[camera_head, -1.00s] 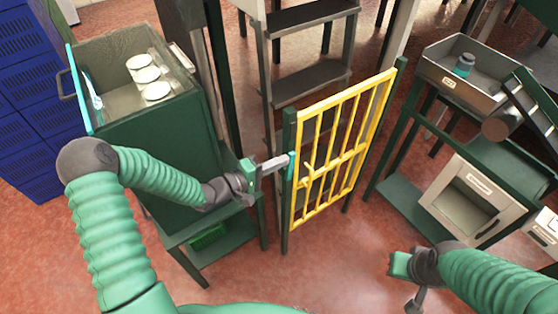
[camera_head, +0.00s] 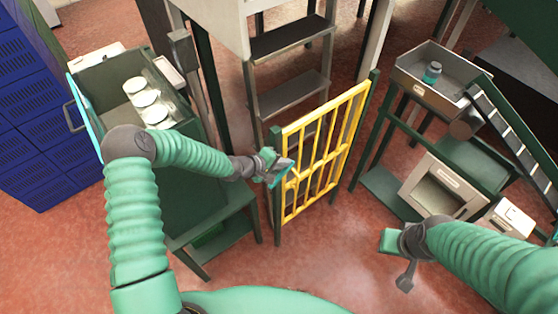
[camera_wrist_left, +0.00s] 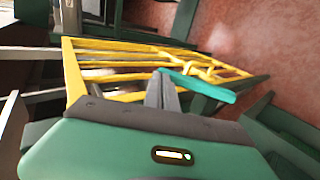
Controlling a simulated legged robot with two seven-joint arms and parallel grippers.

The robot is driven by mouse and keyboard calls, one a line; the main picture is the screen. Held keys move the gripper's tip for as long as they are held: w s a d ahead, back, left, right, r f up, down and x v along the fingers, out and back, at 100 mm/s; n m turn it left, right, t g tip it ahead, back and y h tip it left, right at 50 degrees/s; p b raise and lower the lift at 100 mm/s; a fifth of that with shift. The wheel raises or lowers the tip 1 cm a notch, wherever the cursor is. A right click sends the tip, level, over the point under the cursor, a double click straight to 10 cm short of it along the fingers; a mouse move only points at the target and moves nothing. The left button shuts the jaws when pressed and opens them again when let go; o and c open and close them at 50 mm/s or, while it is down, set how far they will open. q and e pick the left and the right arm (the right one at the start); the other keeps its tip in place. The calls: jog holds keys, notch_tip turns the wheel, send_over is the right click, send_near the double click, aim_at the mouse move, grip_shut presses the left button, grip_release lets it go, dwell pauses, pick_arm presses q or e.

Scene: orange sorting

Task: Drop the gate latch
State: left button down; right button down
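The yellow barred gate (camera_head: 322,150) stands between two green posts, and its bars also show in the wrist view (camera_wrist_left: 110,45). A teal latch bar (camera_wrist_left: 200,86) lies slantwise across the gate side in the wrist view. In the head view it is a small tilted teal strip (camera_head: 279,178) by the left post, partly hidden by my gripper. My left gripper (camera_head: 287,168) is at the latch. Its grey fingers (camera_wrist_left: 162,80) look closed together, with their tips at the bar's near end; I cannot tell whether they pinch it. My right gripper (camera_head: 388,256) is low at right, away from the gate.
A green cabinet (camera_head: 195,185) with a tray of white round items (camera_head: 145,97) stands left of the gate. Grey steps (camera_head: 290,95) rise behind it. At right are a metal bin (camera_head: 420,90) with a teal jar (camera_head: 432,72) and a conveyor. Open red floor lies in front.

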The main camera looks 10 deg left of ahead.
pick_arm(q)
jog(key=shift+b+x, duration=0.45)
jog(key=shift+x, duration=0.55)
jog(key=shift+b+x, duration=0.8)
jog(key=shift+x, duration=0.2)
jog(key=shift+w, duration=0.1)
